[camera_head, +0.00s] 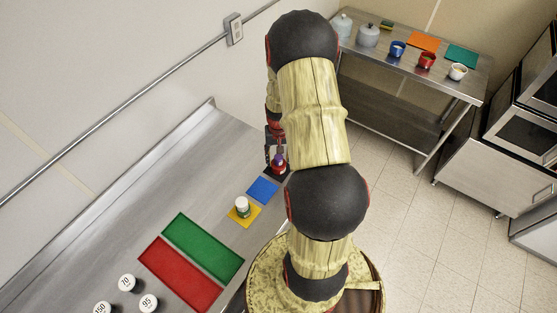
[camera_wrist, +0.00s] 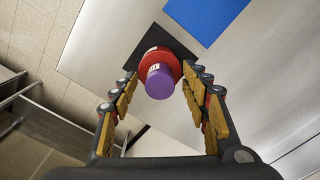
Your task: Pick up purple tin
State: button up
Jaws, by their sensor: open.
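The purple tin (camera_wrist: 160,83) is a small cylinder with a pale label, on top of a wider red round thing (camera_wrist: 165,62). In the wrist view both appear between the fingers of my gripper (camera_wrist: 163,75), which is open with a finger on either side. Bare gaps show beside the purple tin, so it is not gripped. The red thing stands on a black mat (camera_wrist: 183,45). In the head view the purple tin (camera_head: 278,158) is small, at the far end of the steel counter, just below my gripper; my arm hides part of that area.
A blue mat (camera_head: 262,190) lies beside the black one. A white jar (camera_head: 242,204) stands on a yellow mat (camera_head: 244,220). A green tray (camera_head: 203,246), a red tray (camera_head: 180,273) and white-topped pieces (camera_head: 127,282) lie nearer. A wall bounds the counter's left side.

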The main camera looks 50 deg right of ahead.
jog(key=shift+c, duration=1.1)
grip_shut()
jog(key=shift+r, duration=0.1)
